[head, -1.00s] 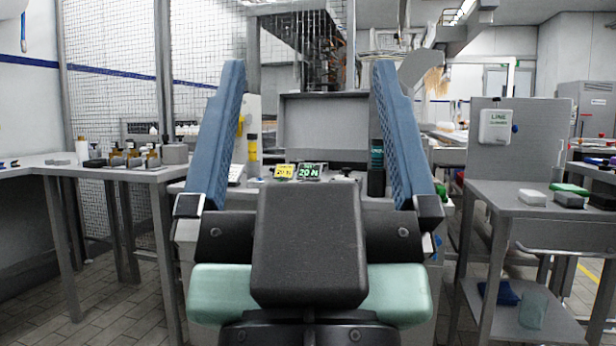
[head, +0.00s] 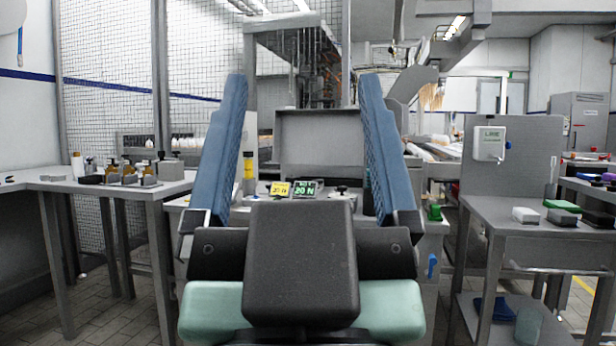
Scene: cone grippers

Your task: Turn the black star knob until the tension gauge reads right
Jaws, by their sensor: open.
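My gripper (head: 304,78) fills the middle of the head view, its two blue ribbed fingers wide apart and pointing up and away, with nothing between them. Beyond it, on the grey bench machine, a small black knob (head: 342,189) shows low between the fingers, right of centre; its star shape is too small to make out. Left of the knob is a dark display with green figures (head: 306,188) that seem to read 20 N. A yellow label (head: 280,189) beside it seems to carry 20 N too. The gripper's black body hides the bench front below them.
A grey upright panel (head: 315,140) stands behind the display. A table with several small bottles (head: 172,190) is at left. At right, a grey table (head: 520,222) holds white, dark and green blocks, with a white box (head: 489,143) on its panel. Tiled floor shows between the tables.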

